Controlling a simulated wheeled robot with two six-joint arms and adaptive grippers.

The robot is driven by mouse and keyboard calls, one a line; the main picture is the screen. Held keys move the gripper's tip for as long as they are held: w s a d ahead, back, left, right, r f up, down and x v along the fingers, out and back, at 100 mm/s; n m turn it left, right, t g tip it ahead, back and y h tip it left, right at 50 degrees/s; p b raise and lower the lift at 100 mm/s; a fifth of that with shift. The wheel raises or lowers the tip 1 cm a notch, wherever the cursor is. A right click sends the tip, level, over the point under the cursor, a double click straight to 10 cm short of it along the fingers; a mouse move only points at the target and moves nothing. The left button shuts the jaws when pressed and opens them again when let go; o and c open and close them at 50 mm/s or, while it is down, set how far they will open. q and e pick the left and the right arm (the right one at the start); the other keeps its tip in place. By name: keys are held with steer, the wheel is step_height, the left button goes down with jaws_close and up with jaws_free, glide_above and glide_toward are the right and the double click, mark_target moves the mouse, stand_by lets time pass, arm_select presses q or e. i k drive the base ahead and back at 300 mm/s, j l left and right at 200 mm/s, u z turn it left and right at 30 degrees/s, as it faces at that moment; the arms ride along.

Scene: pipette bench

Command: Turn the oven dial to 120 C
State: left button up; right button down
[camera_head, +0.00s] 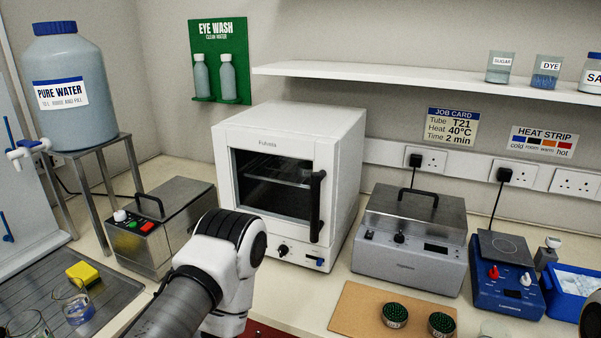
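The white oven (330,150) stands on the bench in the middle, with its glass door closed and a black vertical handle (317,205) on the door's right side. Its black dial (282,250) is on the lower front panel, below the door. A small display or switch panel (314,261) is to the right of the dial. The dial's marks are too small to read. My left arm crosses the lower middle, just left of the dial, with a gap between them; its gripper fingers are not visible. Only a piece of my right arm shows at the right edge, without its gripper.
A metal box with a handle (170,225) stands left of the oven. A similar grey instrument (410,245) and a blue hot plate (505,280) stand to its right. A brown mat (350,310) with two dark green racks lies in front. A shelf (420,82) hangs above.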

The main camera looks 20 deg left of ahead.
mark_target(283, 250)
steer(key=i+j, duration=0.25)
steer(key=j, duration=0.15)
steer(key=i+j, duration=0.55)
steer(key=j, duration=0.2)
steer(key=z, duration=0.05)
